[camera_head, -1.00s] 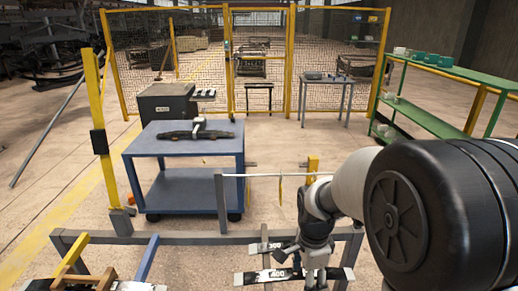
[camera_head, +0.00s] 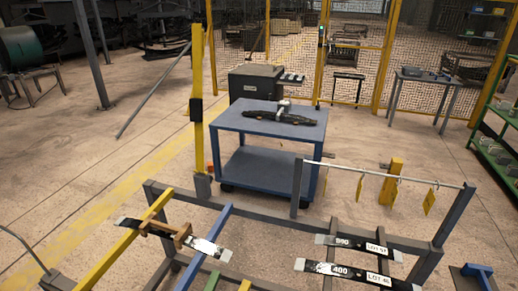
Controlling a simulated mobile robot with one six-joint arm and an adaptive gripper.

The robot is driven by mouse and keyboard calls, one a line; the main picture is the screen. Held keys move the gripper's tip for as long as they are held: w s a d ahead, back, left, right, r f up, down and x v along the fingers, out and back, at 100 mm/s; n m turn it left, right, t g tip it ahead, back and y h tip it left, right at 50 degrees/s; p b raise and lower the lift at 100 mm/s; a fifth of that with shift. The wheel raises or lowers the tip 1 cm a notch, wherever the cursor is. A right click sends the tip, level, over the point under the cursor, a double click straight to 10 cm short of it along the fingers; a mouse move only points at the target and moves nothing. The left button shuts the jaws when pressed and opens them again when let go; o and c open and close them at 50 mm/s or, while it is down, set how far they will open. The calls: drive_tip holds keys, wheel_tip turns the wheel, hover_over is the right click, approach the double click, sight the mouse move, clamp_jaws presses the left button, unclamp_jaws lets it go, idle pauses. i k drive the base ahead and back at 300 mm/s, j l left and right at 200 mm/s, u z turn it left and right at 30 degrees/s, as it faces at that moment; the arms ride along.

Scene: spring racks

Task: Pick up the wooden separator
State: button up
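A brown wooden piece (camera_head: 163,231), which looks like the wooden separator, lies on the rack at the lower left. It is on or against a dark flat spring with pale end plates (camera_head: 207,248); I cannot tell exactly how they touch. The spring rests across a yellow bar (camera_head: 125,243) and a blue bar (camera_head: 208,232) of the rack. My gripper and arm are out of view, so I cannot see whether the gripper is open or shut.
The grey rack frame (camera_head: 265,228) spans the foreground. Labelled springs (camera_head: 340,270) lie at its right, below a rail with yellow tags (camera_head: 429,202). A blue cart (camera_head: 262,172) carrying a dark part stands behind, beside a yellow post (camera_head: 197,110). Floor at left is open.

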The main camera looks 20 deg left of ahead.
sight(152, 221)
drive_tip(key=u, duration=1.75)
drive_tip(key=z, duration=0.15)
drive_tip(key=i+j+z, duration=0.3)
drive_tip(key=j+z, duration=0.3)
drive_tip(key=j, duration=0.15)
drive_tip(key=i+j+z, duration=0.15)
drive_tip(key=j+z, duration=0.45)
drive_tip(key=j, duration=0.7)
drive_tip(key=i+j, duration=0.1)
drive_tip(key=j, duration=0.4)
